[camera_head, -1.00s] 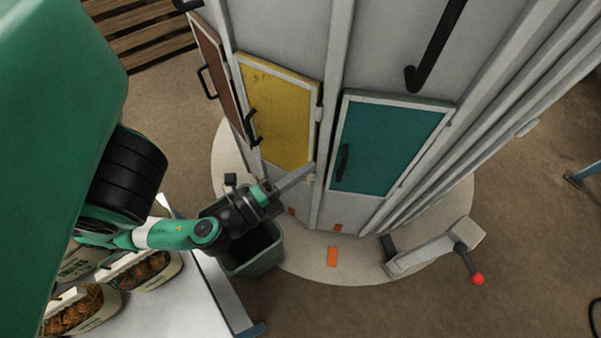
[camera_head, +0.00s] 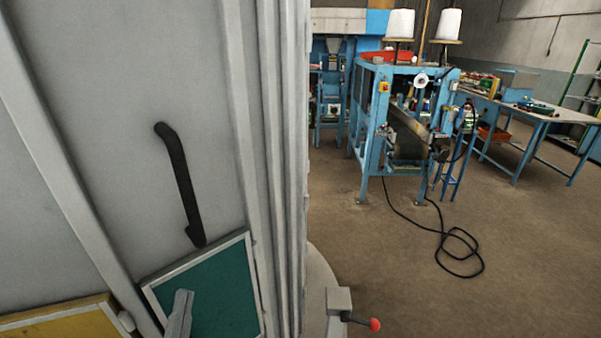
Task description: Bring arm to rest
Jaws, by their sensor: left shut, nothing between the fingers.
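The grey fingers of my left gripper (camera_head: 179,313) show at the bottom edge, in front of the teal door (camera_head: 217,291) of a grey cabinet (camera_head: 105,110). They are together, with nothing between them. The rest of that arm is below the picture. I cannot tell whether the fingers touch the door. My right gripper is not in view.
A yellow door (camera_head: 65,322) is at the lower left, and a black handle (camera_head: 181,185) is on the cabinet. A red-knobbed lever (camera_head: 374,324) sticks out at its base. A blue machine (camera_head: 400,120) and a workbench (camera_head: 540,113) stand behind, with a black cable (camera_head: 458,252) on open floor.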

